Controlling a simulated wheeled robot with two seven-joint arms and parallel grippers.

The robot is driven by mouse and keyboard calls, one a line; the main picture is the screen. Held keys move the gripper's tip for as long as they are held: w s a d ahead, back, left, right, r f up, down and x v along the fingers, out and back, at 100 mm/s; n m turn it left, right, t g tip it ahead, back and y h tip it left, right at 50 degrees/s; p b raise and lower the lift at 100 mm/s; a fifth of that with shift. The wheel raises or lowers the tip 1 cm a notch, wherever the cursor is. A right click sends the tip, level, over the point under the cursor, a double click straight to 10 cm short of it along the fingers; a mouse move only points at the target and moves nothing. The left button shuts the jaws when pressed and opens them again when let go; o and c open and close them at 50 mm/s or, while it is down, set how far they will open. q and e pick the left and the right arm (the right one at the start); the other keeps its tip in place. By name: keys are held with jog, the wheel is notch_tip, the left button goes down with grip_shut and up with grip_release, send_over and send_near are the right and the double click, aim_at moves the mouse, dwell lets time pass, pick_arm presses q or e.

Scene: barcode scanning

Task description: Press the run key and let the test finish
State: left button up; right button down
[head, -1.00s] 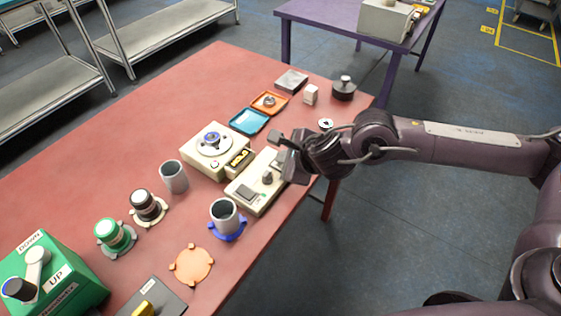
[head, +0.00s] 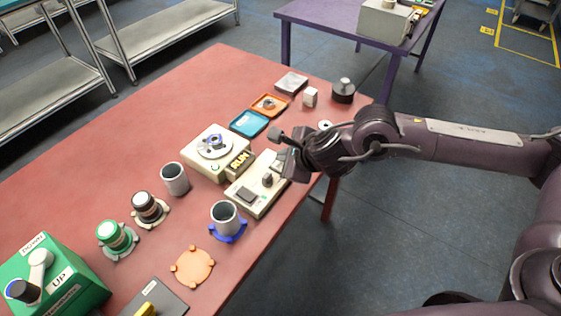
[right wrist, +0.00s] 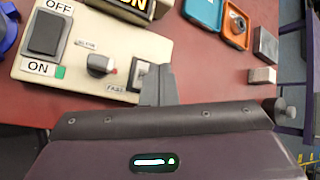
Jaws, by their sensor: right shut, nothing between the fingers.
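The cream control box (head: 256,188) stands near the right edge of the red table. In the head view the right gripper (head: 281,158) is over the box's far end. The cream tester (head: 205,164) beside it has a round plate with a blue-and-grey piece on top. Its display (head: 240,162) reads RUN.
A blue tray (head: 249,123) and an orange tray (head: 268,105) lie behind the tester. Grey cups (head: 175,180), an orange pad (head: 192,267) and a green lever box (head: 60,278) stand nearer. The table's right edge is close to my arm.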

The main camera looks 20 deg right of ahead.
jog(key=shift+r, duration=0.1)
notch_tip(320, 180, up, 5)
jog(key=p, duration=0.3)
jog(key=shift+p, duration=0.3)
dwell(0.6)
